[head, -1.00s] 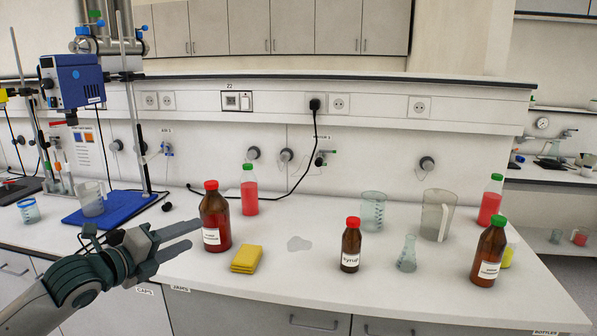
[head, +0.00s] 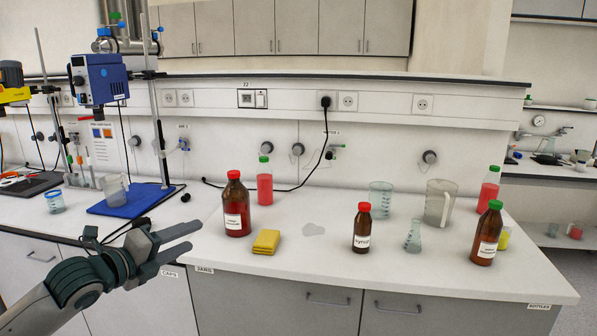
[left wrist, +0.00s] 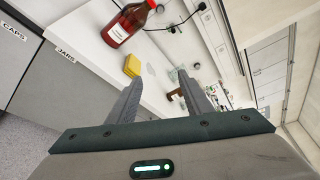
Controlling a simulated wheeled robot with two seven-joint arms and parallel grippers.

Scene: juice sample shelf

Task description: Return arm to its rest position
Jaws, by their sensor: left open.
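My left gripper (head: 188,241) is open and empty at the left, in front of the bench's front edge. Its two fingers point right, with a gap between them, short of the large red-capped brown bottle (head: 237,222). In the left wrist view the open fingers (left wrist: 158,98) show nothing held. The same large brown bottle (left wrist: 124,26) and the yellow sponge stack (left wrist: 132,65) lie beyond the fingers in that view. My right gripper is not in view.
On the white bench (head: 310,265) stand the yellow sponges (head: 266,242), a small red-capped brown bottle (head: 362,229), a flask (head: 413,236), beakers, a green-capped brown bottle (head: 487,233) and a clear puddle (head: 314,229). A blue-based stand (head: 131,203) is at left.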

